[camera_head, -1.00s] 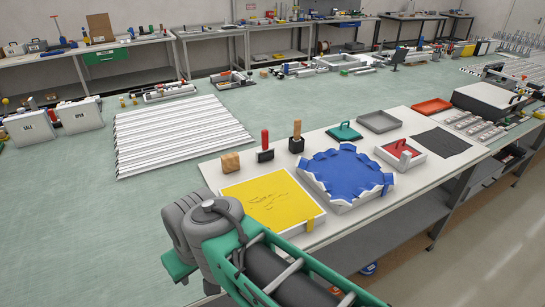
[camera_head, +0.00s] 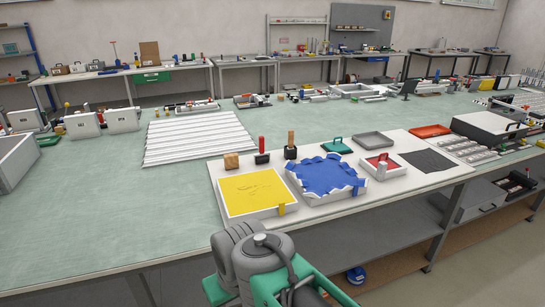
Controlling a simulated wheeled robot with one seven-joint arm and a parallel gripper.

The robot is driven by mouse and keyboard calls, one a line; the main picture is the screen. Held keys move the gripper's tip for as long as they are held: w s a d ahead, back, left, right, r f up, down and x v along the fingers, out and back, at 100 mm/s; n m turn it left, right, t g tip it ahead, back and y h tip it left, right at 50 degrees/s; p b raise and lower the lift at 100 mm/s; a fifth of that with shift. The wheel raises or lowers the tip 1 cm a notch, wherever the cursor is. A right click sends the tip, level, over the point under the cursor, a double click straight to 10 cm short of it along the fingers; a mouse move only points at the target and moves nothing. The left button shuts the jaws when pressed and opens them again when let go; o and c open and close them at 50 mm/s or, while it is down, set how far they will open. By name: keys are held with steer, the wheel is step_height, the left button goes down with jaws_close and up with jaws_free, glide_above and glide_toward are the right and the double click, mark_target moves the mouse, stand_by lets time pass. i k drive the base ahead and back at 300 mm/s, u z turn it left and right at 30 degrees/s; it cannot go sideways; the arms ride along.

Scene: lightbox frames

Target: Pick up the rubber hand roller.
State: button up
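A tool with an upright red handle and a dark, wide lower end (camera_head: 262,150) stands at the back of the white board (camera_head: 404,193) and looks like the rubber hand roller. Beside it on the right is a tool with a wooden handle on a black block (camera_head: 290,148). The two are close together but look apart. My arm, grey and green, shows at the bottom of the view in front of the bench. My gripper is out of view.
A wooden block (camera_head: 231,161) is left of the red-handled tool. A yellow-topped frame (camera_head: 251,192) and a frame with blue cloth (camera_head: 327,175) lie in front. White slats (camera_head: 188,138) lie to the left. The green bench top (camera_head: 140,205) is clear at front left.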

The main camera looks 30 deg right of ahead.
mark_target(261, 158)
steer(key=z, duration=0.05)
steer(key=i, duration=1.25)
steer(key=u, duration=0.25)
